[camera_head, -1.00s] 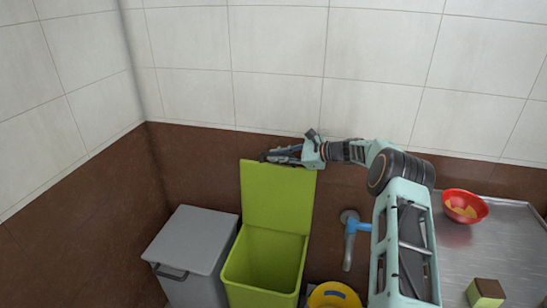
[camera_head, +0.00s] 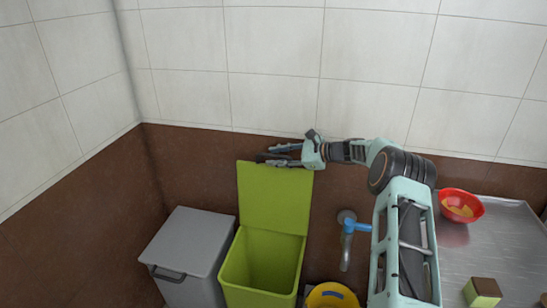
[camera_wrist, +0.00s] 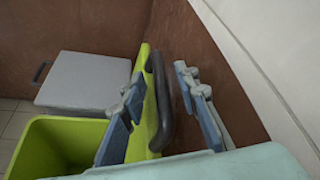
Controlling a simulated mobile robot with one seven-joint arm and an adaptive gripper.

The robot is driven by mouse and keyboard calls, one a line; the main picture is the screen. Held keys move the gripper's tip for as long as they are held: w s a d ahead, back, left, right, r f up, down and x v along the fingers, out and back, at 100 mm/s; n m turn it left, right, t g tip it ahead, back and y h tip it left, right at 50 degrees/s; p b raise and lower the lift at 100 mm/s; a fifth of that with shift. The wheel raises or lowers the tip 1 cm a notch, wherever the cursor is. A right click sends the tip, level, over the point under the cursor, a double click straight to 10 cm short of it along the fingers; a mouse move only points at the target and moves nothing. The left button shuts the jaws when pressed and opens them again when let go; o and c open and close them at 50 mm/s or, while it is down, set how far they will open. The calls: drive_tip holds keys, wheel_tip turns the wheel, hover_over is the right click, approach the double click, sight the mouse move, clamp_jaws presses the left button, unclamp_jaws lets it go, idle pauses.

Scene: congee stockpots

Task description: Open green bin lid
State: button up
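The green bin (camera_head: 255,298) stands against the brown wall, its mouth uncovered. Its green lid (camera_head: 272,200) stands upright at the back of the bin. In the wrist view the lid (camera_wrist: 143,65) is seen nearly edge-on, with a dark handle (camera_wrist: 160,100) on its wall side. My gripper (camera_head: 268,154) is at the lid's top edge. In the wrist view its fingers (camera_wrist: 158,80) are spread, one on each side of the lid and handle, with a visible gap on the handle's right. The bin's open mouth (camera_wrist: 50,150) also shows there.
A grey lidded bin (camera_head: 190,245) stands left of the green one. A blue-handled pipe fitting (camera_head: 347,240) and a yellow container (camera_head: 333,293) are to the right. A metal counter (camera_head: 500,240) holds a red bowl (camera_head: 461,205) and a small green-brown block (camera_head: 483,292).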

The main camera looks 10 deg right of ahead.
drive_tip(key=v, duration=1.1)
